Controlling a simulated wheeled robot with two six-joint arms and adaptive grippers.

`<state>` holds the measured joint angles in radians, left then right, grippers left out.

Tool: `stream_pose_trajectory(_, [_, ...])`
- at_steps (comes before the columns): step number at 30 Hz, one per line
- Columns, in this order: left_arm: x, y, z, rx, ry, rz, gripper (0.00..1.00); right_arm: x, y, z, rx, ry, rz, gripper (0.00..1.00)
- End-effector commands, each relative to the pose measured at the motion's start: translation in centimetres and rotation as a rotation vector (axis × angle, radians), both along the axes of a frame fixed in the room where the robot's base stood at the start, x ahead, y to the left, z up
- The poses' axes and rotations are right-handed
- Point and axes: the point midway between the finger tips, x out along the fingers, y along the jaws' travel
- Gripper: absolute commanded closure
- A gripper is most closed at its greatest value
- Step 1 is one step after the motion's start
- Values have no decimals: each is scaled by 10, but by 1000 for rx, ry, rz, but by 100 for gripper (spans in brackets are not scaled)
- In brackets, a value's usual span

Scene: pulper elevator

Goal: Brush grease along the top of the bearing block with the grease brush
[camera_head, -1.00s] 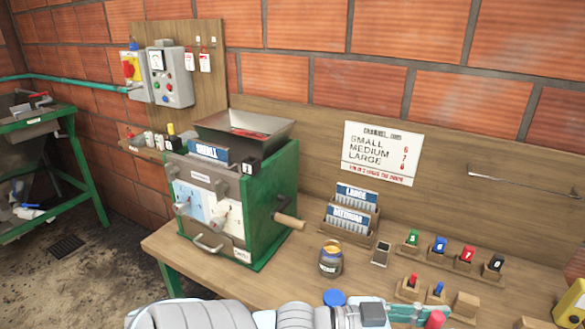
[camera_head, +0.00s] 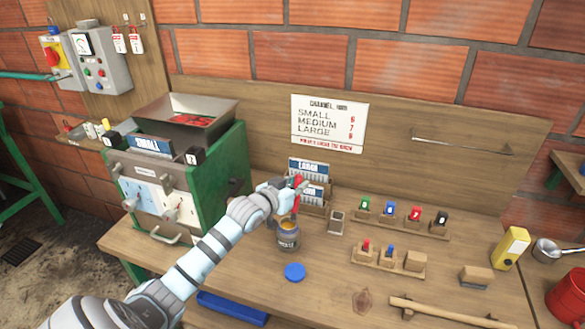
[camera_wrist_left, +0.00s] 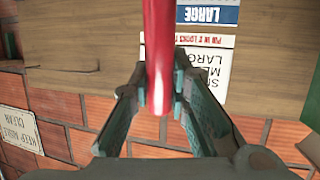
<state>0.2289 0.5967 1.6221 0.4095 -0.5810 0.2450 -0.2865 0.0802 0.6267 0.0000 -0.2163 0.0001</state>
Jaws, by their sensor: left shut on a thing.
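My left gripper (camera_head: 292,192) is shut on the red handle of the grease brush (camera_head: 297,206). In the left wrist view the red handle (camera_wrist_left: 158,60) runs between the two fingers. The gripper is right above the open grease jar (camera_head: 289,240); the bristles are not clear, and I cannot tell whether they are in the jar. The green pulper (camera_head: 232,160) stands to the left, with black blocks on its top edge, one at the right corner (camera_head: 195,156). I cannot tell for sure which is the bearing block. My right gripper is not in view.
A blue lid (camera_head: 295,272) lies in front of the jar. Card holders (camera_head: 309,170) stand behind the gripper. Wooden racks with coloured keys (camera_head: 403,217) are to the right. A blue tray (camera_head: 232,308) lies at the front, and a wooden-handled tool (camera_head: 440,313) at the front right.

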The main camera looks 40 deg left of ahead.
Motion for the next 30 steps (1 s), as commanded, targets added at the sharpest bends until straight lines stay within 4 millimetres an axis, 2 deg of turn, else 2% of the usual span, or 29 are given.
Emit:
stream_pose_trajectory(1, [9, 11, 8, -6, 13, 33, 100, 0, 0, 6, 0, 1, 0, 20])
stream_pose_trajectory(3, [16, 23, 9, -11, 31, 68, 100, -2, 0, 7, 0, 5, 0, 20])
stream_pose_trajectory(6, [20, 31, 6, -15, 45, 92, 100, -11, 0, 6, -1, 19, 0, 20])
stream_pose_trajectory(12, [19, 31, -15, -14, 48, 92, 100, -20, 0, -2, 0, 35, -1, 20])
stream_pose_trajectory(20, [19, 30, -52, -12, 44, 91, 100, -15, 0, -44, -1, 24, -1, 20])
stream_pose_trajectory(24, [19, 30, -57, -13, 44, 90, 100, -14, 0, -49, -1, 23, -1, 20])
stream_pose_trajectory(30, [19, 30, -54, -13, 44, 90, 100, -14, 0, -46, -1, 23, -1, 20])
